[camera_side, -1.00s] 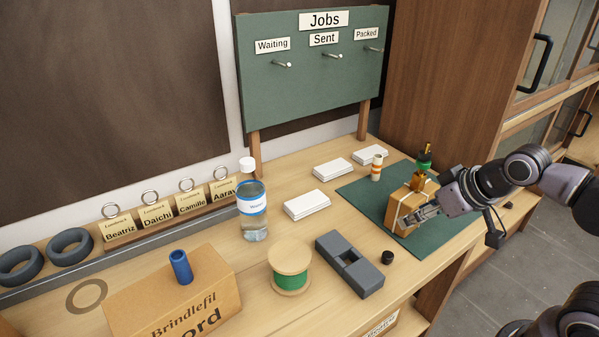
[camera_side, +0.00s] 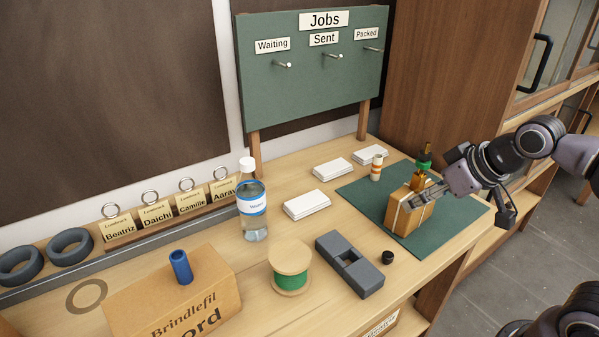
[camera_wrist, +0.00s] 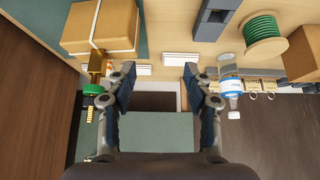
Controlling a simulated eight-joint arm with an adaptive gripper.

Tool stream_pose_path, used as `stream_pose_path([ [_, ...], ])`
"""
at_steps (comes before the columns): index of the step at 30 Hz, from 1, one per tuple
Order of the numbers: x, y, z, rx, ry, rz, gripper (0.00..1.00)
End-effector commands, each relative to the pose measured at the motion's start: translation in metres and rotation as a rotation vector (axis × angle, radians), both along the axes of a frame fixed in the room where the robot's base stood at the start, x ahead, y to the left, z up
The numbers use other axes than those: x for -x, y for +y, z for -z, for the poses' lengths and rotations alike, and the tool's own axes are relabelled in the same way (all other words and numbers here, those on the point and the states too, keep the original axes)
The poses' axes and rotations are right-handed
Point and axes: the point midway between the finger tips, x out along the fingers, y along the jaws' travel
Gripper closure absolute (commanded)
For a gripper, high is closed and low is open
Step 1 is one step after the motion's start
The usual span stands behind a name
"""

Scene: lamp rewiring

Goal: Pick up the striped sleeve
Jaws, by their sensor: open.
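The striped sleeve (camera_side: 376,168), a small upright cylinder with orange and white bands, stands on the dark green mat (camera_side: 362,197) near its back edge in the side view.
The tan box (camera_side: 405,214) and a brass lamp part with a green ring (camera_side: 424,164) stand close to my gripper. White blocks (camera_side: 332,169) lie left of the mat. A grey slotted block (camera_side: 349,264), green wire spool (camera_side: 290,268) and water bottle (camera_side: 252,205) stand further left.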

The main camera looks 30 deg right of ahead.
Motion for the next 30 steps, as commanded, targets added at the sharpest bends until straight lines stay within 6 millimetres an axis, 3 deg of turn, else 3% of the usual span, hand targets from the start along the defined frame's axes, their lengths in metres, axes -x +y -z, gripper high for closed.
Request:
stream_pose_path([
  [4, 0.0, 0.0, -0.026, 0.0, 0.0, 0.0, 0.48],
  [14, -0.039, -0.018, -0.048, -0.022, 0.05, 0.124, 0.48],
  [22, -0.097, -0.046, -0.064, -0.048, 0.109, 0.292, 0.48],
  [30, -0.163, -0.084, -0.06, -0.069, 0.165, 0.49, 0.48],
])
